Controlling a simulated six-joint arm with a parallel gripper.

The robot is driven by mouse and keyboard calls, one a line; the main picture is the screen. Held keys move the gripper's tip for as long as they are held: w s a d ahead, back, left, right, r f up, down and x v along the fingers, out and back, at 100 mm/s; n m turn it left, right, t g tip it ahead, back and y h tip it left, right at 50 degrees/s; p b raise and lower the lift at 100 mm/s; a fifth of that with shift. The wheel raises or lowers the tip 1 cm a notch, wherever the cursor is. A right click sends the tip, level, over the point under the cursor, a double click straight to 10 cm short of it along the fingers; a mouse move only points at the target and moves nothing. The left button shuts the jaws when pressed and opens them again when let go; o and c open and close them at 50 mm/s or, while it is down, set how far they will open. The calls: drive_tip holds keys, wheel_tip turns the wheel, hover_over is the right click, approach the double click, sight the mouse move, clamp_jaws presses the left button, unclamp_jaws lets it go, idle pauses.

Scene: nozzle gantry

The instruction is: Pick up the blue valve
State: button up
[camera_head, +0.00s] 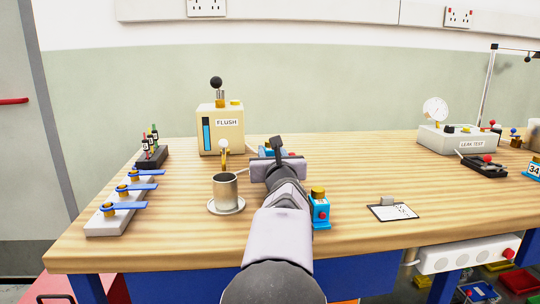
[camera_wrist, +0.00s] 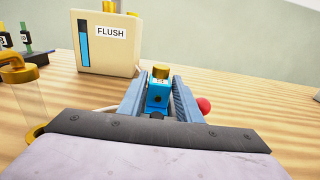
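A small blue valve (camera_wrist: 158,95) with a brass cap stands between the two fingers of my gripper (camera_wrist: 159,92) in the wrist view. The fingers are spread, one on each side of it; firm contact with its sides does not show. In the head view my gripper (camera_head: 276,150) is over the middle of the table, in front of the FLUSH box, and mostly hides this blue valve. A second blue block with a brass cap (camera_head: 319,209) stands right of my arm, nearer the front edge.
The cream FLUSH box (camera_head: 220,130) stands behind my gripper. A metal cup (camera_head: 225,187) on a saucer is to the left. A blue-handled manifold (camera_head: 117,213) is at the far left. A clipboard (camera_head: 393,211) lies right. Beyond it, the table is clear to the leak test box (camera_head: 458,139).

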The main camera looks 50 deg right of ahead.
drive_tip(key=shift+w+d, duration=0.3)
clamp_jaws()
drive_tip(key=shift+r, duration=0.25)
wheel_tip(320, 180, up, 28)
drive_tip(key=p, duration=2)
drive_tip(key=shift+f, duration=0.2)
